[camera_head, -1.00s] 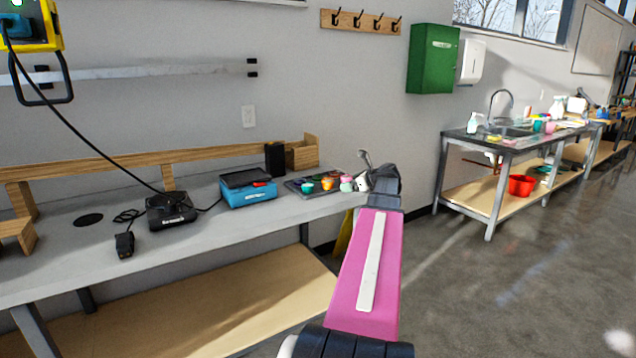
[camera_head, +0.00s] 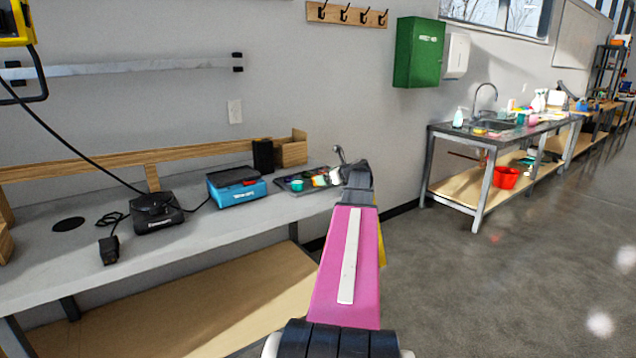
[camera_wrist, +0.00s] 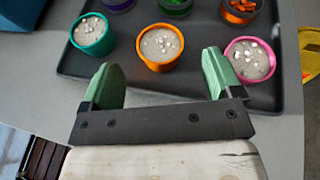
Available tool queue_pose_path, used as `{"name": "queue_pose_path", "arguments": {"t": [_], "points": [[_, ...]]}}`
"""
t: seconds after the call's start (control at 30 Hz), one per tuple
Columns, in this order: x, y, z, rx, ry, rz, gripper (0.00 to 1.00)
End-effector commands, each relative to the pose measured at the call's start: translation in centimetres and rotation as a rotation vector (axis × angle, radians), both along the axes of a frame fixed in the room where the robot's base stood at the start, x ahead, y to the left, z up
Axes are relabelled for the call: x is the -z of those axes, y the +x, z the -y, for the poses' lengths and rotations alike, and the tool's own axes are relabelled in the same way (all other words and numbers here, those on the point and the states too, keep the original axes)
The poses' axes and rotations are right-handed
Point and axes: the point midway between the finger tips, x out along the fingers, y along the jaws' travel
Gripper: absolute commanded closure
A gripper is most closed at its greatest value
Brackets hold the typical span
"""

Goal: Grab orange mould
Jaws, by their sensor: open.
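The orange mould (camera_wrist: 160,46) is a small round cup with a pale, speckled filling. In the wrist view it stands on a dark tray (camera_wrist: 170,85), between a teal mould (camera_wrist: 92,35) on the left and a pink mould (camera_wrist: 250,60) on the right. In the head view the orange mould (camera_head: 320,181) is small, on the tray near the bench's right end. My gripper (camera_wrist: 162,72) is open and empty, its green fingers spread just short of the orange mould. The right finger is close to the pink mould.
Behind this row on the tray are purple, green and orange-filled cups (camera_wrist: 240,8). A blue box (camera_head: 236,187) and a black device (camera_head: 157,212) sit left on the workbench (camera_head: 200,235). A sink table (camera_head: 445,127) stands farther right, with open floor in front.

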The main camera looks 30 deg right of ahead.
Motion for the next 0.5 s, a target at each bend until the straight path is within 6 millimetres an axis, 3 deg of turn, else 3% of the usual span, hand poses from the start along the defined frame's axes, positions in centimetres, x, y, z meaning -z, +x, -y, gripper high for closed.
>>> {"name": "queue_pose_path", "arguments": {"t": [0.2,0.47,0.5], "points": [[1.3,2.8,-0.8,-0.001,-0.001,0.0,0.15],[1.5,3.1,-1.0,0.0,-0.001,0.0,0.15],[1.5,3.1,-1.0,0.0,0.0,0.0,0.21]]}}
